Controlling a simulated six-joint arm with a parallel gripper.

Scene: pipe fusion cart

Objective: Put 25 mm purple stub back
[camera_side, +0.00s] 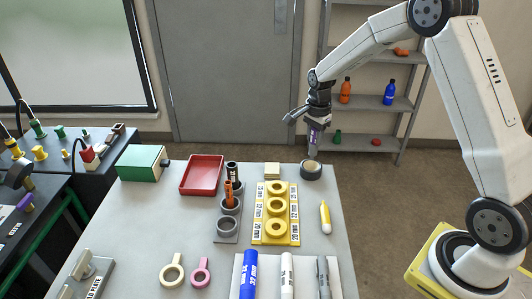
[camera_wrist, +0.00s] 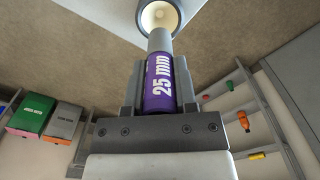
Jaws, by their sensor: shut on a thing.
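The purple stub (camera_wrist: 159,82), marked 25 mm, is gripped between the two grey fingers of my gripper (camera_wrist: 160,88) in the wrist view. A grey section runs on from its far end, towards a round pale opening. In the side view my gripper (camera_side: 315,124) points down with the purple stub (camera_side: 314,138) below it, at the table's back right, above a dark ring (camera_side: 311,171). The stub appears clear of the ring. A grey rack (camera_side: 227,238) has an orange stub (camera_side: 229,192) and a black stub (camera_side: 232,174); its front cup (camera_side: 228,224) looks empty.
A yellow block (camera_side: 261,240) with several rings stands right of the rack. A red tray (camera_side: 202,174) and green box (camera_side: 141,163) are at the back left. A yellow marker (camera_side: 325,217) lies at right. Blue, white and grey tubes lie in front.

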